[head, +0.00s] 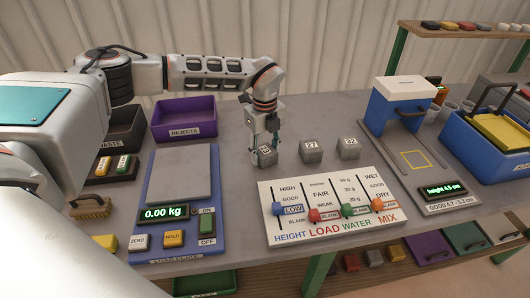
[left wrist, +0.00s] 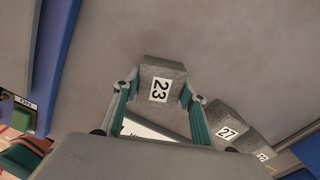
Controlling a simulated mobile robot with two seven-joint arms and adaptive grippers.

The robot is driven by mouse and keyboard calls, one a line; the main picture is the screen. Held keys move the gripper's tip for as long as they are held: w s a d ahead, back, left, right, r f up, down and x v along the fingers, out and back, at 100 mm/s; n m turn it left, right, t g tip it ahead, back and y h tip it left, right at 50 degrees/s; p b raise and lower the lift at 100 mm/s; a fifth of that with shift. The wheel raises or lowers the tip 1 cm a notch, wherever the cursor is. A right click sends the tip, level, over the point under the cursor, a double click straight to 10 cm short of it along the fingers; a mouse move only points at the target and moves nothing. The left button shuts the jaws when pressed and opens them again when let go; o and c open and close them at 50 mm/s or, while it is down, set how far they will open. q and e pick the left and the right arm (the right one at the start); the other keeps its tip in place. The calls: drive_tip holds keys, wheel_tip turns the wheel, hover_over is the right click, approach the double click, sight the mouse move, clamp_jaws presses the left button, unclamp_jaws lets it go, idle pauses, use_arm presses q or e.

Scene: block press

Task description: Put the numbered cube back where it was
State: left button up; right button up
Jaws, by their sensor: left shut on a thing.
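A grey cube numbered 23 (head: 266,156) is between the fingers of my left gripper (head: 264,148), at the left end of a row of cubes. In the left wrist view the cube (left wrist: 163,82) has a green finger on each side, and its label faces the camera. I cannot tell whether it touches the table. Cube 27 (head: 312,151) and cube 32 (head: 348,148) stand on the table to its right. In the left wrist view cube 27 (left wrist: 228,122) is right of the held cube. My right gripper is not in view.
A scale (head: 182,175) reading 0.00 kg stands left, with a purple rejects bin (head: 184,118) behind it. A slider panel (head: 330,208) lies in front of the cubes. A height gauge (head: 402,100) and blue crate (head: 463,130) stand right. Table behind the cubes is clear.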

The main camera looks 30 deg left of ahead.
sight(265, 150)
use_arm(q)
drive_tip(key=shift+f, duration=0.1)
drive_tip(key=o, duration=1.6)
drive_tip(key=shift+c, duration=0.2)
wheel_tip(265, 150, up, 12)
drive_tip(key=shift+b, duration=0.4)
